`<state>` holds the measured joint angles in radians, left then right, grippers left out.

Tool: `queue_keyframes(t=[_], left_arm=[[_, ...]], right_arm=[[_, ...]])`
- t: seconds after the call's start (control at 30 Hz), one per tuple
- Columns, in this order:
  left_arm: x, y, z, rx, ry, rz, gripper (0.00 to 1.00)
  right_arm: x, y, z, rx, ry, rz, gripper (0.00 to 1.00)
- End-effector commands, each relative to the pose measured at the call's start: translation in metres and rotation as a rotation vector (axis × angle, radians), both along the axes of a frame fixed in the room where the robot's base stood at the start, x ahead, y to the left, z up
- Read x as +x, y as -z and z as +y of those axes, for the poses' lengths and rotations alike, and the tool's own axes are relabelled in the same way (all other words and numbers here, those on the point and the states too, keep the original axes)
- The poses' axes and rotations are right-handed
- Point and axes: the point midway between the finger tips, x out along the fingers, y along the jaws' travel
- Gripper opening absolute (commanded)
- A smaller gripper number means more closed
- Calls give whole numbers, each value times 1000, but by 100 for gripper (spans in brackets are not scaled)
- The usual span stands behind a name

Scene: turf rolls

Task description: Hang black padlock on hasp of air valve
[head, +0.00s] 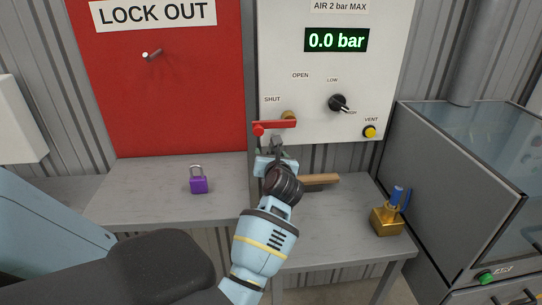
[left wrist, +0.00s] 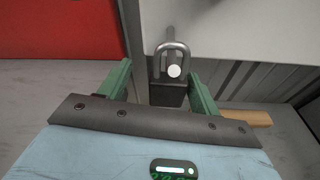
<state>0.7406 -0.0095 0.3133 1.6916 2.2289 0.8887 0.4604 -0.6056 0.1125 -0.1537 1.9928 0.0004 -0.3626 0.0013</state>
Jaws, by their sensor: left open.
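The black padlock (left wrist: 166,94) shows in the left wrist view, upright with its grey shackle loop up. A pale-tipped pin (left wrist: 174,71) shows inside the loop, and the padlock appears to hang on it. My left gripper (head: 276,148) is open, its green fingers (left wrist: 160,88) apart on either side of the padlock body, with gaps visible. In the head view the gripper is just below the red handle (head: 275,125) of the air valve on the white panel (head: 315,95), and largely hides the padlock. The handle lies level, toward SHUT. My right gripper is not in view.
A purple padlock (head: 199,185) stands on the grey bench (head: 140,190) to the left. A brass block with a blue top (head: 386,220) stands at the right. A wooden handle (head: 322,179) lies behind my wrist. The red lockout board (head: 160,100) has a bare peg (head: 151,54).

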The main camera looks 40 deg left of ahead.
Motion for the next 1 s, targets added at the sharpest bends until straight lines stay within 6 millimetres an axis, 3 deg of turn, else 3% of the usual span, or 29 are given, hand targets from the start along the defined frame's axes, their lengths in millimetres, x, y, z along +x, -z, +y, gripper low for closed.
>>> queue_keyframes(t=[0.5, 1.0], left_arm=[[-39, -13, -55, -1, 2, 0, 63], [-44, -15, -60, 1, 0, -1, 63]], right_arm=[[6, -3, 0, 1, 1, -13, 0], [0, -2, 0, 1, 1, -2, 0]])
